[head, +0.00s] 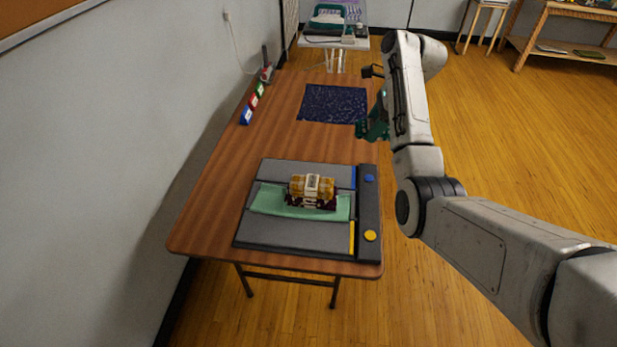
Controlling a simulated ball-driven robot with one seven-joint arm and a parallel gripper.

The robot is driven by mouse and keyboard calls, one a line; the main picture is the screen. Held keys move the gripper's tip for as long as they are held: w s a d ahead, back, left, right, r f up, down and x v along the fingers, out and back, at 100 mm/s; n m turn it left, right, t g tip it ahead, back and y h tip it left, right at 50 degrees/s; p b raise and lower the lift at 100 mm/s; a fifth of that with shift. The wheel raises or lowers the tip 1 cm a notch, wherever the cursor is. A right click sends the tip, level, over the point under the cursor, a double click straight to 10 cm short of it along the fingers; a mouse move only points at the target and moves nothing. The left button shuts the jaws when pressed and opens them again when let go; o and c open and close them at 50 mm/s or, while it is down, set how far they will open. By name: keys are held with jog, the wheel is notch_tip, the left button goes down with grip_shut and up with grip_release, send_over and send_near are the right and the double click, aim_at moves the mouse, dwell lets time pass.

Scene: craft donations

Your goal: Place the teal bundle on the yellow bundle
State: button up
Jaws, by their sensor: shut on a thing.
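The teal bundle (372,130) is at the right edge of the wooden table, beyond the grey board, partly hidden by my arm. My gripper (381,115) is shut on it; the fingers are mostly hidden behind my arm. I cannot tell the exact height of the bundle above the table. The yellow bundle (325,187) has a pale band and lies on top of a dark maroon bundle (308,204). This stack sits on a green cloth (275,202) across the grey board. The teal bundle is apart from the stack, behind it and to the right.
The grey board (285,235) has a dark right strip with blue and yellow knobs. A dark blue speckled mat (332,103) lies farther back. Small coloured boxes (253,101) line the left table edge by the wall. A white stand (335,42) with items is at the far end.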

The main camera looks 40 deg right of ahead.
jog(key=w+a+f+p, duration=0.2)
jog(key=w+a+f, duration=0.2)
jog(key=a, duration=0.4)
send_near(318, 182)
jog(key=shift+w+a+f+p, duration=0.25)
jog(key=shift+w+f+p, duration=0.05)
jog(key=shift+w+f, duration=0.4)
jog(key=shift+w+a+f, duration=0.2)
jog(key=shift+a+f, duration=0.2)
jog(key=shift+f, duration=0.1)
jog(key=shift+a+f+p, duration=0.15)
jog(key=shift+f+p, duration=0.2)
jog(key=shift+f, duration=1.35)
jog(key=shift+f, duration=0.1)
jog(key=o, duration=1)
jog(key=shift+o, duration=0.2)
